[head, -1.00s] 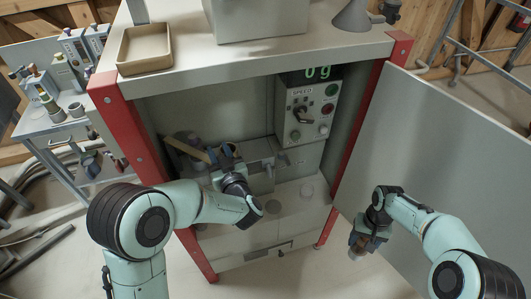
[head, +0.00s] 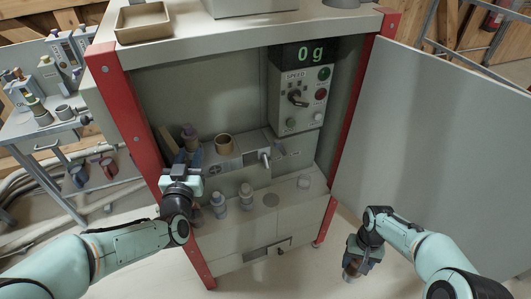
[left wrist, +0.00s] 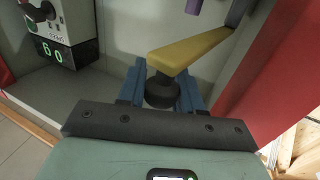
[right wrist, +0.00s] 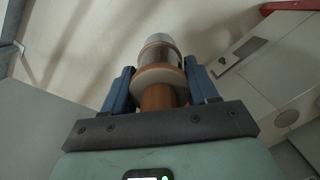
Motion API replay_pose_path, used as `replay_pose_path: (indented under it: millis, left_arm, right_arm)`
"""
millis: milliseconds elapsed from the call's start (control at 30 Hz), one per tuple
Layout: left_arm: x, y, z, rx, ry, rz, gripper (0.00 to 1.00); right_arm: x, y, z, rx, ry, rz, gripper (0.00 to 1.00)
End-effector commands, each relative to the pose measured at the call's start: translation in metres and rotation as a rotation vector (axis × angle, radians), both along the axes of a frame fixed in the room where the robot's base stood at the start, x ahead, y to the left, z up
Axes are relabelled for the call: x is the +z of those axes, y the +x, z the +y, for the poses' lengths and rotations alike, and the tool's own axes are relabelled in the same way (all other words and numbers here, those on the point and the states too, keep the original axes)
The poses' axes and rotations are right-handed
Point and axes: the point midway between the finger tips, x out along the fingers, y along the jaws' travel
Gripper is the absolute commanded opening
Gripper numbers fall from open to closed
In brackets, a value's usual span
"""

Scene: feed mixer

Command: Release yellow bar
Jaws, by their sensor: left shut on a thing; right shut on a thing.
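The yellow bar (left wrist: 195,50) slopes across the left wrist view, with a black knob (left wrist: 162,94) under its near end. In the head view the bar (head: 169,139) shows as a short strip at the left inside the cabinet, partly hidden. My left gripper (head: 184,160) is at the knob. Its blue fingers (left wrist: 162,84) stand on both sides of the knob, shut on it. My right gripper (head: 357,256) hangs low, outside the cabinet before its open door. It is shut on a jar-like tool (right wrist: 160,62) with a brown neck and pale rim.
The cabinet's red left post (head: 130,120) is close beside my left gripper. The door (head: 440,140) stands open.

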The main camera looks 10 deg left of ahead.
Motion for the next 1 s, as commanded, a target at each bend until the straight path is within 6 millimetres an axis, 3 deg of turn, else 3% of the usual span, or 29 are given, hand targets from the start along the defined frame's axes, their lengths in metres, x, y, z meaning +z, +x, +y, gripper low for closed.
replay_pose_path:
  millis: [233, 767, 800, 833, 1000]
  left_arm:
    - [-0.002, -0.010, 0.007, -0.060, 0.002, 0.002, 0.00]
    - [-0.001, -0.012, 0.010, -0.072, 0.000, 0.004, 0.00]
    - [-0.001, -0.012, 0.010, -0.072, 0.000, 0.004, 0.48]
    - [-0.001, -0.012, 0.010, -0.072, 0.000, 0.003, 0.56]
    - [0.000, -0.012, 0.010, -0.073, 0.000, 0.002, 0.56]
  right_arm:
    - [-0.018, -0.001, 0.000, 0.000, 0.000, 0.005, 0.22]
    - [-0.021, -0.001, 0.000, 0.000, 0.000, 0.005, 0.22]
    - [-0.020, -0.002, 0.000, 0.000, 0.000, 0.005, 0.22]
    - [-0.020, -0.002, 0.000, 0.000, 0.000, 0.005, 0.22]
    - [-0.021, -0.002, 0.000, 0.000, 0.000, 0.005, 0.22]
